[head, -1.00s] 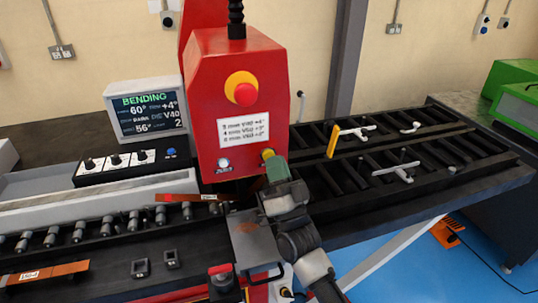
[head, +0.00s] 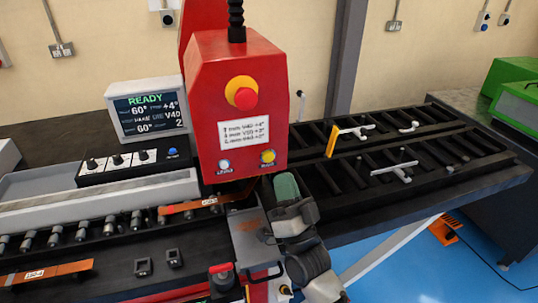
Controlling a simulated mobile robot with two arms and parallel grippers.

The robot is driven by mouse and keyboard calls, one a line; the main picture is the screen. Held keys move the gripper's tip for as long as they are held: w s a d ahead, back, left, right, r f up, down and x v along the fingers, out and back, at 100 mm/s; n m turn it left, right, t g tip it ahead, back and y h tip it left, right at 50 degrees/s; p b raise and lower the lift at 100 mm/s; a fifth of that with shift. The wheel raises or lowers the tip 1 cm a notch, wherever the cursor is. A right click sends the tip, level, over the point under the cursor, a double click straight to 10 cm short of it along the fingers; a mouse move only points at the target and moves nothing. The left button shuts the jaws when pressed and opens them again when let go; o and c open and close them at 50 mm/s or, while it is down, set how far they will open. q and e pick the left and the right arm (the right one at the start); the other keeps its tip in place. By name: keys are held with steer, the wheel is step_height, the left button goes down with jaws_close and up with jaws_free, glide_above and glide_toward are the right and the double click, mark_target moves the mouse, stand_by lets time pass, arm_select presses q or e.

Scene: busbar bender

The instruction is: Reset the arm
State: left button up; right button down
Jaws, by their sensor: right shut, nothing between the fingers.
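The red bending machine head (head: 236,108) stands in the middle, with a red stop button on a yellow base (head: 243,96). Low on its front are a white-blue button (head: 224,167) and a yellow button (head: 267,157), both uncovered. My right gripper (head: 286,186), with green fingers, is shut and empty. It is just below and right of the yellow button and appears apart from it. The screen (head: 150,108) reads READY, with 60° on its lower line. An orange-copper bar (head: 190,207) lies at the machine, its right end hidden under the head. My left gripper is not in view.
Another copper bar (head: 45,272) lies at the lower left, near two small dark blocks (head: 143,267). A black roller rack (head: 440,180) with white clamps and a yellow stop extends right. A knob panel (head: 118,165) sits below the screen.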

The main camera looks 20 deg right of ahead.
steer(key=shift+s, duration=0.1)
steer(key=s+f+n+g, duration=0.3)
steer(key=f+g, duration=0.3)
steer(key=f, duration=0.1)
steer(key=s+f+n+g, duration=0.3)
steer(key=f+g, duration=0.3)
steer(key=f, duration=0.2)
steer(key=s+d+f+n+g+h, duration=0.1)
steer(key=s+d+f+g, duration=0.1)
steer(key=s+f+g, duration=0.3)
steer(key=s+d+g+h, duration=0.1)
steer(key=s+g, duration=0.2)
steer(key=s, duration=0.4)
steer(key=s+d+f+n+g+h, duration=0.1)
steer(key=s+d+f+g+h, duration=0.15)
steer(key=s, duration=0.45)
step_height(320, 180, down, 30)
steer(key=s+g+b, duration=0.1)
steer(key=g+b, duration=0.1)
steer(key=b, duration=0.1)
steer(key=s+d+f+g+b, duration=0.1)
steer(key=s+d+f+b, duration=0.1)
steer(key=s+f, duration=1.3)
step_height(320, 180, down, 2)
steer(key=shift+s+d+f+y, duration=0.1)
steer(key=shift+s+d+y, duration=0.15)
steer(key=shift+s+y, duration=0.1)
